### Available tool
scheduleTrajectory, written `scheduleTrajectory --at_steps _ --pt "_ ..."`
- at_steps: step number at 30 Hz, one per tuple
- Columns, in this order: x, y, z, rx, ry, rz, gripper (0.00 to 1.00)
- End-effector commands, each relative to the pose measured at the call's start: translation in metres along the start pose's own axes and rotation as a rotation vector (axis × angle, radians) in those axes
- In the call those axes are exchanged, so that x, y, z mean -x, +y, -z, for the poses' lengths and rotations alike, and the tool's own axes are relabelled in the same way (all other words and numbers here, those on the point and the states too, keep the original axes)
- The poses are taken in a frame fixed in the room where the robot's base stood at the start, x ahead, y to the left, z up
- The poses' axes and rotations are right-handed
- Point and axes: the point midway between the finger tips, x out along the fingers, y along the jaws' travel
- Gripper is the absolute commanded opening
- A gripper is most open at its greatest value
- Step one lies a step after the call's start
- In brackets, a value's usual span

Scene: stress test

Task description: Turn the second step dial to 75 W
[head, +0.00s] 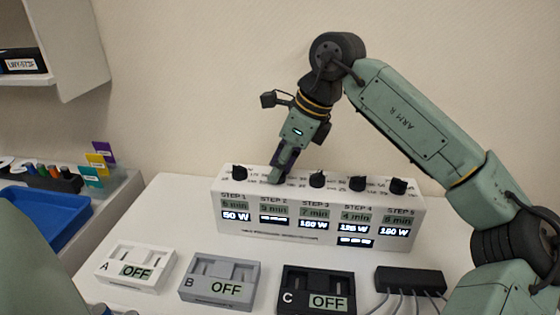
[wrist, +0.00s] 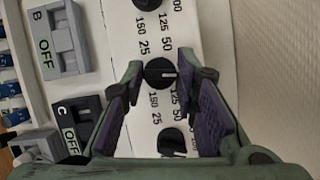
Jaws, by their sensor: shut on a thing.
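The white step panel (head: 310,240) stands on the table in the head view, with a row of black dials on top. My gripper (head: 279,174) reaches down onto the second step dial, which it hides there. In the wrist view the dial (wrist: 158,73) sits between the fingertips of my gripper (wrist: 162,70), which is shut on it. The dial's white pointer line points to the right in that view. Scale numbers 25, 50, 125 and 150 show nearby. The step 2 display (head: 274,220) is lit under "STEP 2", but its watt value is too small to read.
The step 1 dial (head: 239,172) and step 3 dial (head: 317,180) stand close on either side. Switch boxes A (head: 135,268), B (head: 220,278) and C (head: 318,290), all reading OFF, lie in front. A blue tray (head: 40,225) is at the left.

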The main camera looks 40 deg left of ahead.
Motion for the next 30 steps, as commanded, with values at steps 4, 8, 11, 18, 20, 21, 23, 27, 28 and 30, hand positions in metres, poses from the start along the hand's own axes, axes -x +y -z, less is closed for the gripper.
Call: scheduleTrajectory --at_steps 4,8,11,18,20,21,23,27,28,30 --pt "0.0029 -0.0013 -0.0014 0.125 -0.001 -0.053 0.0" --pt "0.0026 -0.0019 -0.0017 0.23 0.0 -0.096 0.0" --pt "0.0026 -0.0023 -0.0017 0.302 -0.001 -0.125 0.0" --pt "0.0016 -0.003 -0.0016 0.433 0.0 -0.178 0.0" --pt "0.0015 -0.0031 -0.0016 0.456 0.0 -0.187 0.0" --pt "0.0014 -0.0033 -0.0015 0.467 0.0 -0.192 0.0" --pt "0.0013 -0.0033 -0.0013 0.483 0.0 -0.199 0.0" --pt "0.0009 -0.0033 -0.0012 0.507 0.0 -0.208 0.0" --pt "0.0008 -0.0033 -0.0011 0.51 0.0 -0.21 0.0" --pt "0.0006 -0.0033 -0.0011 0.514 0.0 -0.211 0.0"
